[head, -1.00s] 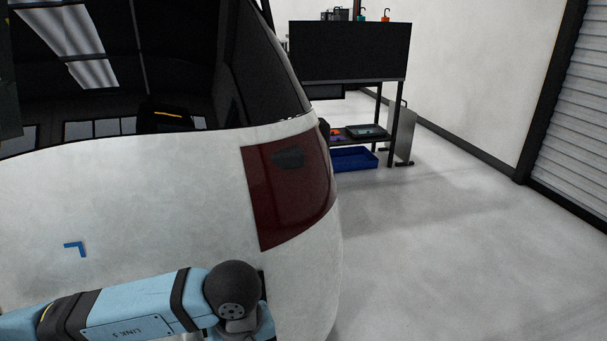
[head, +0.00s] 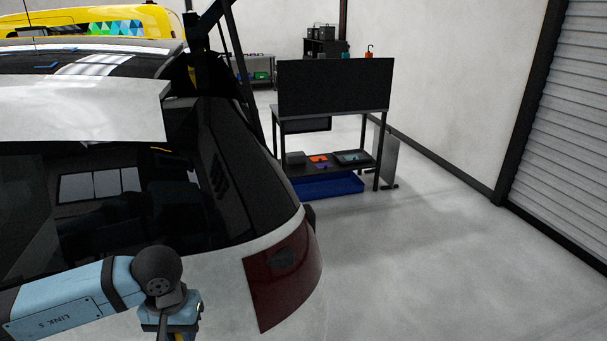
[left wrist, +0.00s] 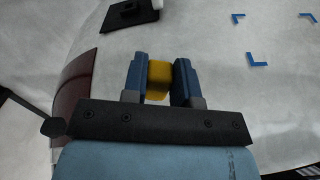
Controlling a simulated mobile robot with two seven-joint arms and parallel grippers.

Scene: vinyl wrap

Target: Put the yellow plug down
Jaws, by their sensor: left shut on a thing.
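The yellow plug (left wrist: 159,82) is held between the two blue fingers of my left gripper (left wrist: 160,66) in the left wrist view. The fingers close on it from both sides. In the head view my left gripper shows only in part at the bottom edge, below the dark wrist joint, with a small bit of yellow (head: 182,337) there. It is in front of the white car's rear, left of the red tail light (head: 284,277). My right gripper is not in view.
The white car (head: 225,295) fills the left. Behind it stands a dark workbench (head: 335,88) with a blue bin (head: 327,187) beneath. Blue corner marks (left wrist: 257,60) lie on the white surface; a black item (left wrist: 130,15) is at the top. Floor (head: 430,270) on the right is clear.

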